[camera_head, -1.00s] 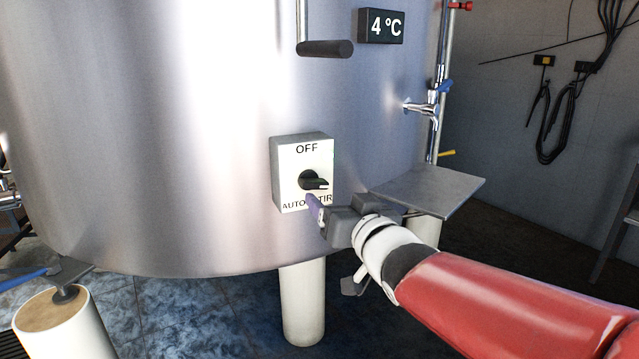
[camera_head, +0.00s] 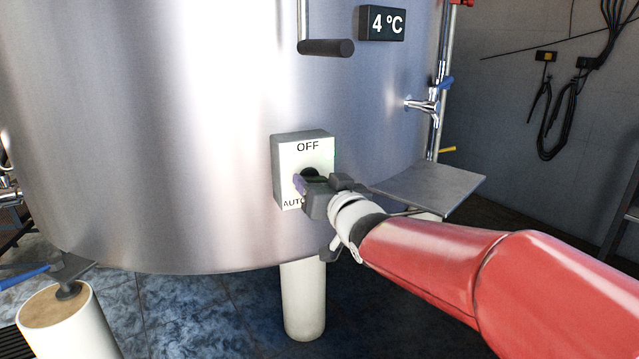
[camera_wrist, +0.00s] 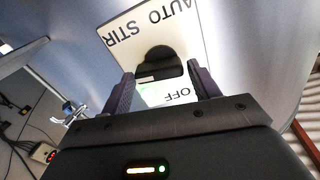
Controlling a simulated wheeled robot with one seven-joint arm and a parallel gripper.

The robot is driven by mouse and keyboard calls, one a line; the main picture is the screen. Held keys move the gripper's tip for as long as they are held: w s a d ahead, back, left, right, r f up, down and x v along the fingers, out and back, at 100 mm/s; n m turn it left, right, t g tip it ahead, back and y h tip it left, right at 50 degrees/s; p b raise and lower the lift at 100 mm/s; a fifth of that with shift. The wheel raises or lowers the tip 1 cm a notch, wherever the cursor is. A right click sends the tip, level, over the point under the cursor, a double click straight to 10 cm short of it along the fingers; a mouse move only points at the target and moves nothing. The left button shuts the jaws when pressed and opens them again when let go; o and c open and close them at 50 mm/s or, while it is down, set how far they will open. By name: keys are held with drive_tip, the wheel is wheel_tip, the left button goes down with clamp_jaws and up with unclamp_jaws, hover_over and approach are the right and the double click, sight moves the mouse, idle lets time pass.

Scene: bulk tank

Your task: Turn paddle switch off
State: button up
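The paddle switch is a white box (camera_head: 287,160) on the steel tank, with OFF at the top and AUTO at the lower left. Its black knob (camera_head: 309,172) is mostly hidden behind my gripper (camera_head: 304,186) in the head view. In the wrist view the box face (camera_wrist: 125,45) appears turned over, with AUTO STIR above and OFF below. The black knob (camera_wrist: 158,66) lies between the two fingers of my gripper (camera_wrist: 160,92). The knob's exact setting cannot be told.
The steel tank (camera_head: 150,120) fills the background. A dark handle (camera_head: 326,48) and a 4 °C display (camera_head: 382,23) are above the switch. A metal plate (camera_head: 435,185) and a tap (camera_head: 422,105) are to the right. A white leg (camera_head: 303,300) stands below.

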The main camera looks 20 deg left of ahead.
drive_tip(key=c, duration=0.7)
drive_tip(key=shift+o, duration=0.2)
drive_tip(key=shift+f+n+b, duration=0.1)
drive_tip(key=shift+n+b, duration=0.2)
drive_tip(key=shift+b, duration=0.2)
drive_tip(key=n+b, duration=0.3)
drive_tip(key=n, duration=0.3)
drive_tip(key=n+b, duration=0.4)
drive_tip(key=n, duration=0.2)
drive_tip(key=n+b, duration=0.4)
drive_tip(key=n, duration=0.3)
drive_tip(key=shift+s+a, duration=0.3)
drive_tip(key=shift+a, duration=0.1)
